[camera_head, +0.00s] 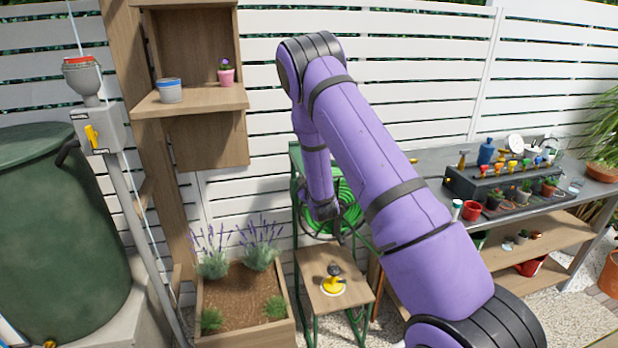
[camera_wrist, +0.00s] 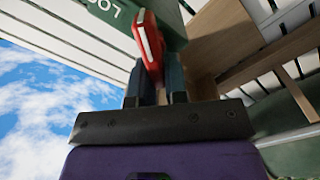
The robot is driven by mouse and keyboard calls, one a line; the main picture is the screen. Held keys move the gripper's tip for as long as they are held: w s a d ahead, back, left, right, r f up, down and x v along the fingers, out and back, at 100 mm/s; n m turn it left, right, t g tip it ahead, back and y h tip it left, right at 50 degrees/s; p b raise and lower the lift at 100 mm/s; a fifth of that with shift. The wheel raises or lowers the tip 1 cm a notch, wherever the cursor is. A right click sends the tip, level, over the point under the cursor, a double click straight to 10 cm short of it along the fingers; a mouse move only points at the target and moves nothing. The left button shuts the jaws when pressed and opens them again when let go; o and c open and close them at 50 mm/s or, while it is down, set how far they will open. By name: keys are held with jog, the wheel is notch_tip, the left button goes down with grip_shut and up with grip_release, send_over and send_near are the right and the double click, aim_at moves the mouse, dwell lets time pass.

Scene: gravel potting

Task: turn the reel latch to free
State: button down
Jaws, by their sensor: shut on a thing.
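The red reel latch (camera_wrist: 148,38) shows in the wrist view as an upright red lever with a pale edge. My gripper (camera_wrist: 158,78) is shut on it, one dark finger on each side. Behind it is a green panel (camera_wrist: 172,30) with white letters, of which "LO" can be read. In the head view the green hose reel (camera_head: 349,212) hangs in a green frame (camera_head: 297,165), partly behind my arm. The latch and my fingertips are hidden there by my arm.
A small wooden shelf (camera_head: 334,299) below the reel holds a yellow and black fitting (camera_head: 333,282). A lavender planter (camera_head: 240,305) stands left of the reel. A potting bench (camera_head: 420,165) with pots and tools is at the right, a green barrel (camera_head: 60,230) at the far left.

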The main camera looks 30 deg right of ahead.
jog(key=n, duration=0.3)
jog(key=f+n, duration=0.1)
jog(key=shift+w+a+n, duration=0.1)
jog(key=shift+a+n, duration=0.2)
jog(key=shift+f+n, duration=0.2)
jog(key=shift+n, duration=0.7)
jog(key=shift+f+n, duration=0.15)
jog(key=shift+n, duration=0.75)
jog(key=c, duration=1.1)
grip_release()
jog(key=shift+c, duration=0.2)
jog(key=v, duration=1.1)
jog(key=shift+w, duration=0.1)
